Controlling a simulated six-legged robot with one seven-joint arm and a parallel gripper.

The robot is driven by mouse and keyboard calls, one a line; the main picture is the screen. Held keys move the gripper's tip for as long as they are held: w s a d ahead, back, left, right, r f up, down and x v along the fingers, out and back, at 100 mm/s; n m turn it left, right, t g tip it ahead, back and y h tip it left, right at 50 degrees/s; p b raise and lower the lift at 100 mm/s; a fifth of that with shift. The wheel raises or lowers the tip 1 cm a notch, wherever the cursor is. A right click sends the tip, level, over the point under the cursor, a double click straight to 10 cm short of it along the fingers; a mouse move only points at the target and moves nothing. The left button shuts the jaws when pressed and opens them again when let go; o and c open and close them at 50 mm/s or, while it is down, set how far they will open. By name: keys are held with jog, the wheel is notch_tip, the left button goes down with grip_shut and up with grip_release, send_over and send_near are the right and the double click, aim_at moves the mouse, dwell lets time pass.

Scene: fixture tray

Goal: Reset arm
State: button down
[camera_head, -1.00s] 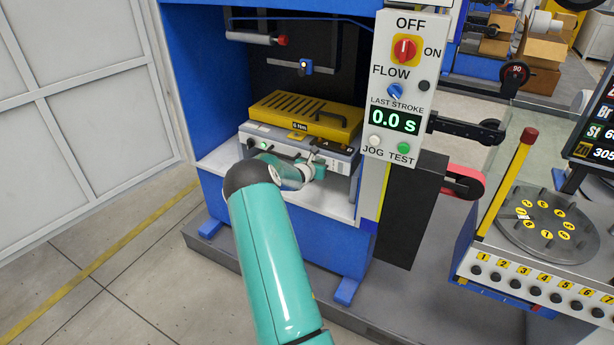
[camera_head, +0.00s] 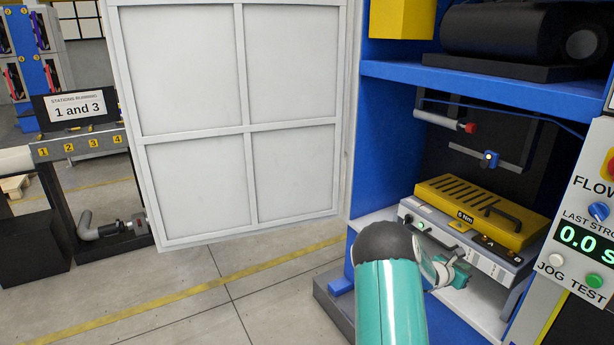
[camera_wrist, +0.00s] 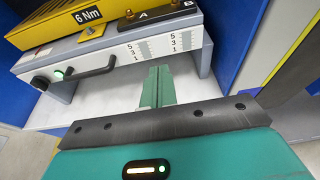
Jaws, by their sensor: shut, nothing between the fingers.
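My gripper (camera_wrist: 158,86) shows in the wrist view with its two green fingers together and nothing between them. It points at the front of the grey fixture tray (camera_wrist: 125,50), below the printed 5-3-1 scales, above a white shelf. On the tray sits a yellow slotted block (camera_wrist: 45,22) marked 6 Nm. In the head view my arm reaches up from the bottom, and its dark joint hides part of the shelf front. The yellow block (camera_head: 475,208) and grey tray (camera_head: 462,240) sit inside the blue cabinet.
A control panel (camera_head: 590,230) reading 0.0 s stands at the right. A white panelled partition (camera_head: 235,120) stands left of the blue cabinet (camera_head: 375,140). A sign (camera_head: 77,105) reads "1 and 3" at far left. The floor (camera_head: 210,310) before the partition is clear.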

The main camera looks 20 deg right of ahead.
jog(key=s+a+r+m+y, duration=0.1)
jog(key=a+r+m+y, duration=0.1)
jog(key=a+r+m, duration=0.85)
jog(key=s+a+r+m+y, duration=0.1)
jog(key=a+r+m+y, duration=0.2)
jog(key=a+r, duration=0.9)
jog(key=s+a+m+t+y, duration=0.1)
jog(key=s+a+y, duration=0.2)
jog(key=a, duration=1)
jog(key=s+a+m+t+y, duration=0.2)
jog(key=s+a, duration=0.4)
jog(key=a, duration=0.6)
jog(key=s+a+m+t+y, duration=0.1)
jog(key=s+a+y, duration=0.3)
jog(key=a, duration=0.9)
jog(key=shift+s+a+m, duration=0.3)
jog(key=shift+s+m, duration=0.1)
jog(key=shift+m, duration=0.35)
